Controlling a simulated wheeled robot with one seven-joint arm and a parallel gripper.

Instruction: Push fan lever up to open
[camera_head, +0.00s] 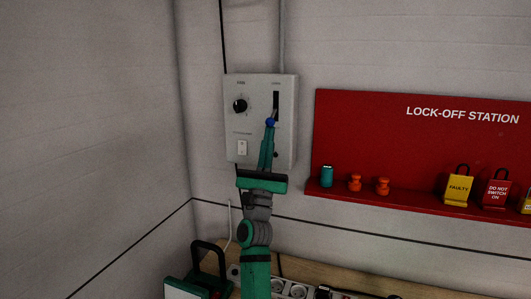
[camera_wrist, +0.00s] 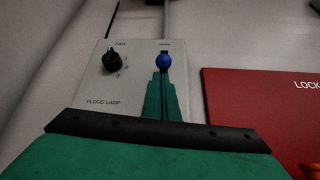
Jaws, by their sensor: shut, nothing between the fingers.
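A light grey control box (camera_head: 234,121) hangs on the back wall, and it also shows in the wrist view (camera_wrist: 90,84). On its right side is a dark vertical slot (camera_head: 276,101) with a lever ending in a blue knob (camera_head: 270,122). The blue knob shows just beyond my fingertips in the wrist view (camera_wrist: 164,63). My green gripper (camera_head: 268,130) is shut and empty, pointing up, with its tips right at the underside of the knob. I cannot tell whether they touch. The fingers hide the lower part of the box behind them.
The box also has a black dial (camera_head: 240,106) at left and a white rocker switch (camera_head: 242,148) below it. A red lock-off board (camera_head: 360,130) with padlocks stands to the right. A wooden bench (camera_head: 330,274) with sockets lies below.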

